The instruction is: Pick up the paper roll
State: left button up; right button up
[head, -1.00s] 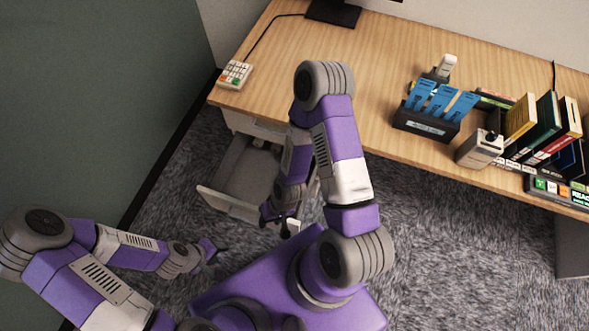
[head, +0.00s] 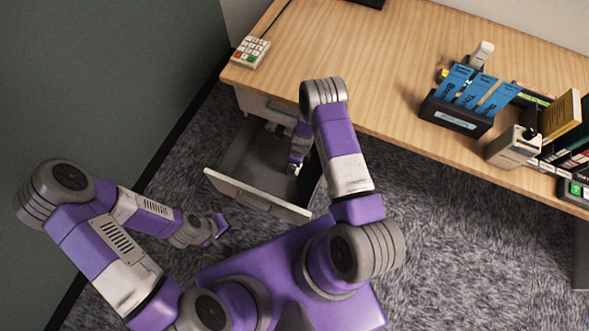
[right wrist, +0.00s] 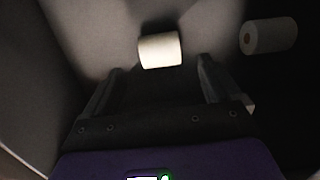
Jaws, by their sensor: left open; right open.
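Two pale paper rolls show in the right wrist view. One roll (right wrist: 160,50) lies just beyond and between the fingertips of my right gripper (right wrist: 159,68), which is open and empty. The second roll (right wrist: 270,36) lies farther right, in darker shade, with its core end showing. My right gripper reaches into the open drawer (head: 258,196); in the head view the arm and shadow mostly hide it, and the rolls are not clear there. My left gripper (head: 219,228) is open and empty, low over the carpet left of the drawer.
The wooden desk (head: 400,60) overhangs the drawer. On it stand a calculator-like keypad (head: 251,53), a black holder (head: 455,118) with blue cards, a grey device (head: 514,147) and books (head: 560,120). The drawer walls close in around my right gripper.

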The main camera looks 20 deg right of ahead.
jog(key=f, duration=0.1)
jog(key=f+b, duration=0.1)
jog(key=shift+w+f, duration=0.2)
jog(key=shift+f, duration=0.2)
jog(key=f+b, duration=0.1)
jog(key=f, duration=0.2)
jog(key=f+b, duration=0.1)
jog(key=f, duration=0.1)
jog(key=shift+w+a+b, duration=0.1)
jog(key=shift+a+b, duration=0.15)
jog(key=shift+b, duration=0.1)
jog(key=shift+r, duration=0.1)
jog(key=c, duration=1.1)
jog(key=shift+o, duration=0.2)
jog(key=shift+r, duration=0.1)
